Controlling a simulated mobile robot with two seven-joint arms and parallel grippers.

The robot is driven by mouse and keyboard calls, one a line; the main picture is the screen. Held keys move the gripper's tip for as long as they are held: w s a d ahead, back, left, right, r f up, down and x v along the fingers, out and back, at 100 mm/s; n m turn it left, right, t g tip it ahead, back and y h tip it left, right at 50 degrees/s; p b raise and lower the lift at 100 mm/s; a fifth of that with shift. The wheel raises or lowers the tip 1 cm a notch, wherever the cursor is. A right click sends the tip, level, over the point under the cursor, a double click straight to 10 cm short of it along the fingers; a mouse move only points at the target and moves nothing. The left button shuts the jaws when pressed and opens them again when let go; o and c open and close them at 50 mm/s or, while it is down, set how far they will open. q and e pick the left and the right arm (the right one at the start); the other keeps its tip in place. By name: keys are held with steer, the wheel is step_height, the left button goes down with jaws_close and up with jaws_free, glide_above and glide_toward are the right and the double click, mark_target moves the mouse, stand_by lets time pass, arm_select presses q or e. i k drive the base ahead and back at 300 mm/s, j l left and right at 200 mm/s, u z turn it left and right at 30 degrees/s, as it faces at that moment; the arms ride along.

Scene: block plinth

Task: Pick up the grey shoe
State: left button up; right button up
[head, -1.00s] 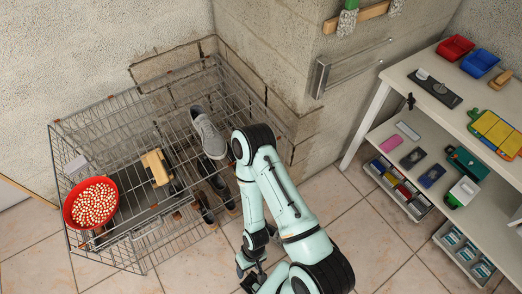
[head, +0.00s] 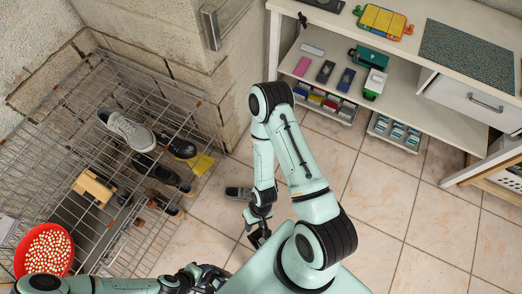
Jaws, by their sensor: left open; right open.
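A grey shoe (head: 130,132) with a pale sole lies on the upper level of the wire rack (head: 60,107), in the left part of the head view. A second, darker grey shoe (head: 238,192) seems to lie on the floor right of the rack, partly hidden by my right arm. My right gripper (head: 259,240) is open and empty, below that floor shoe in the picture. My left gripper (head: 212,277) is open at the bottom edge, away from both shoes; its fingers are hard to make out.
Several dark shoes (head: 163,175) sit lower in the rack. A wooden-looking block (head: 94,187) and a red bowl of pale balls (head: 46,250) are on the rack. A white shelf unit (head: 440,122) stands at the right. The tiled floor (head: 375,215) between is clear.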

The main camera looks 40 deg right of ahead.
mark_target(240, 194)
steer(key=k+j+z, duration=0.1)
steer(key=k+z, duration=0.2)
steer(key=z, duration=0.15)
steer(key=k+z, duration=0.3)
steer(key=z, duration=0.2)
steer(key=k+l, duration=0.1)
steer(key=k, duration=0.5)
steer(key=i+l, duration=0.4)
steer(key=i+l+u, duration=0.3)
steer(key=u, duration=0.15)
steer(key=i+l+u, duration=0.25)
steer(key=u, duration=0.15)
steer(key=i+u, duration=0.5)
